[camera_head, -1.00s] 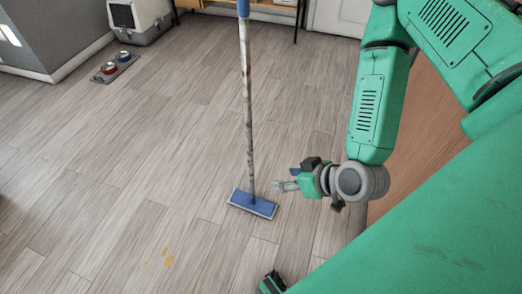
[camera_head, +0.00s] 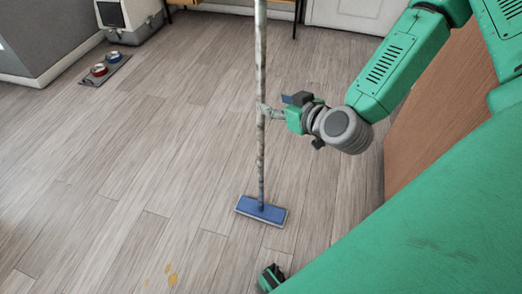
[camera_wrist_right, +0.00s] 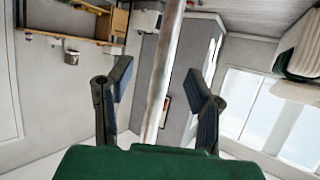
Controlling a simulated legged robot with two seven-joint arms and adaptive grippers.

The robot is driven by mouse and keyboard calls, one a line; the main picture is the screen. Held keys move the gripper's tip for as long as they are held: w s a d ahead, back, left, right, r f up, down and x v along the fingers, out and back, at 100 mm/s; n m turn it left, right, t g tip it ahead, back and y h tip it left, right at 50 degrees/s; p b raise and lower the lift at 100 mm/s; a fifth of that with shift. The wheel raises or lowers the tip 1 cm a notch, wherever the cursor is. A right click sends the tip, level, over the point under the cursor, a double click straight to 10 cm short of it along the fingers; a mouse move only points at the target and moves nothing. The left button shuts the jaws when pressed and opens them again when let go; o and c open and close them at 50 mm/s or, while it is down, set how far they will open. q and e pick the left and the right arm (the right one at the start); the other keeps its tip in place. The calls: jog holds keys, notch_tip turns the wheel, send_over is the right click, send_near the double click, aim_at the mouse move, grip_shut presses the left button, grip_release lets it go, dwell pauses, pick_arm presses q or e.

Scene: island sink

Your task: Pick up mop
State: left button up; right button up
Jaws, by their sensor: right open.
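The mop stands upright on the floor with a flat blue head (camera_head: 261,210) and a long worn grey-white pole (camera_head: 261,60). The pole's top runs out of the head view. My right gripper (camera_head: 270,111) is at the pole's middle height, reaching in from the right. In the right wrist view the mop pole (camera_wrist_right: 164,75) runs between the two spread dark fingers of the right gripper (camera_wrist_right: 160,85). Gaps show on both sides of the pole, so the gripper is open around it.
Two pet bowls (camera_head: 106,68) sit on a mat at the upper left beside a white and grey pet carrier (camera_head: 128,18). Orange spots (camera_head: 171,275) mark the floor at the bottom. A brown wooden panel (camera_head: 440,110) stands close to my right arm.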

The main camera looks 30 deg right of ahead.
aim_at(264, 101)
jog(key=x, duration=0.2)
jog(key=b+x, duration=0.1)
jog(key=x, duration=0.1)
jog(key=b+x, duration=0.1)
jog(key=shift+w+a+f, duration=0.2)
jog(key=shift+w+a, duration=0.15)
jog(key=shift+w, duration=0.35)
grip_shut()
